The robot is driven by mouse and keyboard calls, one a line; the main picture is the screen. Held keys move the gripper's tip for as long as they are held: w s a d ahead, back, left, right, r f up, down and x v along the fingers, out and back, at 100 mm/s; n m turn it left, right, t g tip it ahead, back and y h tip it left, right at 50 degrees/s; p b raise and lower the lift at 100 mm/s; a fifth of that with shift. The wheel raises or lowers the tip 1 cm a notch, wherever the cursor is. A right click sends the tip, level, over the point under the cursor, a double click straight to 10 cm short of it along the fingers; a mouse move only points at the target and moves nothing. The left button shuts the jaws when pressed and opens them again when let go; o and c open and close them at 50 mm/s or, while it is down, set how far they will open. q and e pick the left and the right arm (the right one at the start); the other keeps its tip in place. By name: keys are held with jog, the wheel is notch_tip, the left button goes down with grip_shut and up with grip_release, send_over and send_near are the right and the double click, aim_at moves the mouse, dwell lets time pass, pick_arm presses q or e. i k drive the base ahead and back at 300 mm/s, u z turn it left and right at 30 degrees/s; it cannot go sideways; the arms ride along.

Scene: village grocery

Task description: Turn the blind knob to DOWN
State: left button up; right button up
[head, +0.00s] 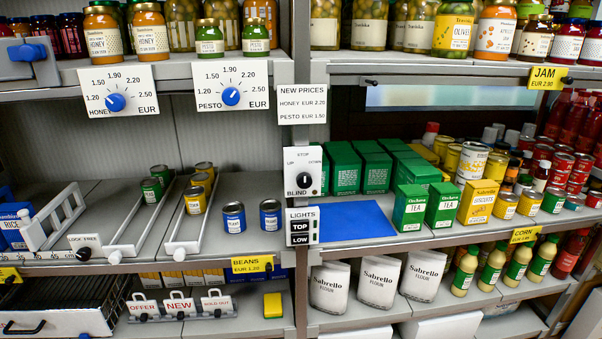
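The blind knob (304,180) is a round black knob on a white plate (303,194) marked BLIND, fixed to the upright post between the two shelf bays. UP is printed at the upper left of the plate, STOP at the top and DOWN at the upper right. A small light mark on the knob seems to point up toward STOP, but it is too small to be sure. Neither of my grippers can be made out in the head view, and nothing touches the knob.
A LIGHTS switch (302,226) with TOP and LOW sits just below the blind plate. Green boxes (342,170) stand close to its right. HONEY (115,102) and PESTO (231,96) price dials are at the upper left. A pale strip (450,95) shows behind the right shelf.

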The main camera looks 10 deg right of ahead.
aim_at(304, 179)
jog(key=z, duration=0.2)
jog(key=k, duration=0.35)
jog(key=u, duration=1.2)
jog(key=i, duration=0.7)
jog(key=z, duration=0.55)
